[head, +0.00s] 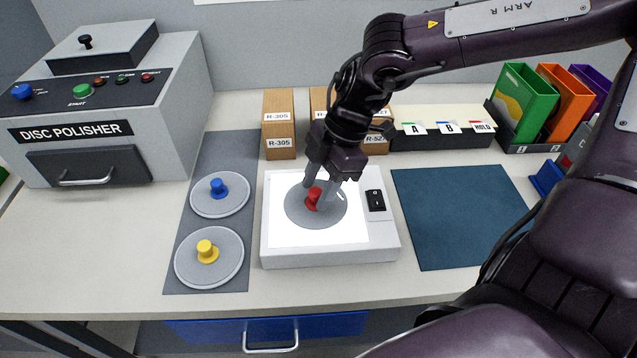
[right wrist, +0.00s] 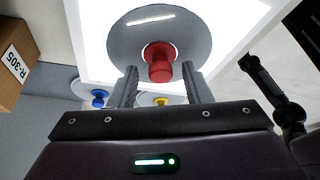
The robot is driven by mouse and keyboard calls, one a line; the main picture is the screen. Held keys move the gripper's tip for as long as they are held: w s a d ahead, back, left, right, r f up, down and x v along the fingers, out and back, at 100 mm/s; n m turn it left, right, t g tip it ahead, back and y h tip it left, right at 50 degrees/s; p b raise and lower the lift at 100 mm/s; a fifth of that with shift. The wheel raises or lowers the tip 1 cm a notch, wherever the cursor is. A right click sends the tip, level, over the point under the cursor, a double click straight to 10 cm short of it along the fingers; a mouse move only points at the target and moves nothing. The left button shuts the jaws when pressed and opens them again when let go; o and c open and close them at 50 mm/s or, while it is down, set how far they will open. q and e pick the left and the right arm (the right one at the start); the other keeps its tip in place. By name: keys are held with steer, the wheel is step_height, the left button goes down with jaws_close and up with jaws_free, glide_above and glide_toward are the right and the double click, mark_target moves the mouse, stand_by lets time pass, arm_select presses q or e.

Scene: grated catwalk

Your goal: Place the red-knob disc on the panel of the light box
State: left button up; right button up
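The red-knob disc (head: 296,212), a grey disc with a red knob (head: 312,200), lies on the lit white panel (head: 350,236) of the light box (head: 330,257). It shows in the right wrist view (right wrist: 125,45) with the bright panel around it. My right gripper (head: 318,190) is over the disc, with its fingers pointing down at the knob. In the right wrist view its fingers (right wrist: 160,82) are apart, with gaps to the red knob (right wrist: 160,62) between and just beyond their tips. My left gripper is not in view.
Blue-knob (head: 219,205) and yellow-knob (head: 222,272) discs lie on a grey mat (head: 190,240) left of the light box. The disc polisher (head: 110,110) stands at the left. Cardboard boxes (head: 279,110) and a card file (head: 440,140) stand behind. A blue mat (head: 460,215) at the right is bare.

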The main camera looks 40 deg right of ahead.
steer(key=shift+d+r, duration=0.1)
steer(key=shift+r, duration=0.3)
steer(key=v, duration=1.1)
steer(key=shift+r, duration=0.3)
steer(key=shift+r+p, duration=0.1)
steer(key=shift+p, duration=0.2)
